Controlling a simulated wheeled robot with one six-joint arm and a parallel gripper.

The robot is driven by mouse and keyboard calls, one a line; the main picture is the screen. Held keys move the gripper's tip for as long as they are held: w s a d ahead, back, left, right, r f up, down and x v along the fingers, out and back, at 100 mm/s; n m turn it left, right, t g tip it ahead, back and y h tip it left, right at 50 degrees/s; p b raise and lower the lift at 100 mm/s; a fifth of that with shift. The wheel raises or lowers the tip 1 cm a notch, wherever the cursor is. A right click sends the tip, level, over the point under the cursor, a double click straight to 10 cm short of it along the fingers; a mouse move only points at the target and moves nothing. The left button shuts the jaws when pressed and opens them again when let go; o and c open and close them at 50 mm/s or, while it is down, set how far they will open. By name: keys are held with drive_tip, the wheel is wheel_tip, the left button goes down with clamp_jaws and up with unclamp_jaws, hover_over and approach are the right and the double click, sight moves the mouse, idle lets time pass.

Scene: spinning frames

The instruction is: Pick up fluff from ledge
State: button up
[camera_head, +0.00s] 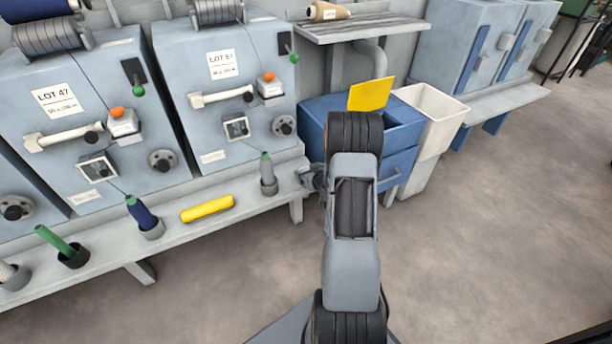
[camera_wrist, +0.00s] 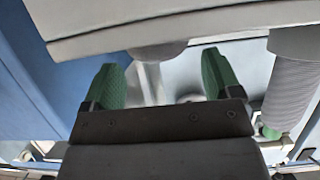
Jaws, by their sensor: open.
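The ledge (camera_head: 240,203) is a long pale grey shelf along the front of the spinning machines. The wrist view shows it upside down, as a grey slab (camera_wrist: 90,18) across the top. A small rounded grey lump, likely the fluff (camera_wrist: 158,50), sits against the slab, between and just beyond my fingertips. My gripper (camera_wrist: 163,76) has two green fingers set wide apart, with nothing held. In the head view my gripper (camera_head: 313,180) is small and partly hidden by my arm, at the ledge's right end. I cannot make out the fluff there.
A grey bobbin (camera_head: 267,172) with a green tip stands close left of my gripper; it also shows in the wrist view (camera_wrist: 290,95). A yellow tube (camera_head: 207,208) lies on the ledge. A blue cabinet (camera_head: 400,165) and white bin (camera_head: 432,110) stand right. Floor right is clear.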

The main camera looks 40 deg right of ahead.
drive_tip(key=shift+x, duration=1.5)
drive_tip(key=shift+c, duration=0.5)
drive_tip(key=c, duration=0.9)
